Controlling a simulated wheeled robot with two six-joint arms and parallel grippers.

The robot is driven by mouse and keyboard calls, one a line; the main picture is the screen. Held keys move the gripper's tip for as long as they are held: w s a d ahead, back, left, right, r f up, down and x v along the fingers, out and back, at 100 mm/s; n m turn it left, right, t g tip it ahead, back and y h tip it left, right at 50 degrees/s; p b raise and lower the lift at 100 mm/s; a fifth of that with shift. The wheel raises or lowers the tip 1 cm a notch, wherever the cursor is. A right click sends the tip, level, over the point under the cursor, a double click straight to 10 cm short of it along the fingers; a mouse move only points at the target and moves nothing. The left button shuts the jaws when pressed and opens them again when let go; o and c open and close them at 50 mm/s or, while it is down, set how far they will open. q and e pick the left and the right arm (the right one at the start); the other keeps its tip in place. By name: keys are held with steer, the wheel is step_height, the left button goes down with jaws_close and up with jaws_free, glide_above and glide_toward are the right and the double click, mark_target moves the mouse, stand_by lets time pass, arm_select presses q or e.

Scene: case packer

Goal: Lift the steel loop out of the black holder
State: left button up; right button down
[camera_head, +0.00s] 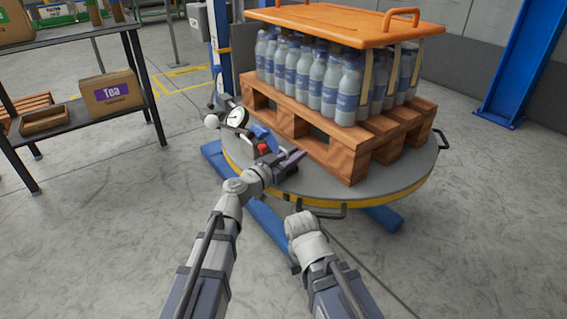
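I cannot clearly make out a steel loop or a black holder in this view. A dark bent bar (318,211) sits at the near rim of the round turntable, just beyond my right wrist; whether it is the loop or a handle I cannot tell. My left gripper (287,163) is over the turntable's left part, close to the pallet's near left side, beside small blue and red parts. Its fingers are too small and overlapped to show open or shut. My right arm ends near the front rim; its fingers do not show.
The turntable (400,183) carries a wooden pallet (345,160) of bottles (312,82) under an orange lid (340,22). A round dial (236,117) stands at its left edge. A shelf with a Tea box (112,94) is at left. Floor between is clear.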

arm_select(q)
steer(key=shift+c, duration=0.3)
jaws_close()
stand_by(1.0)
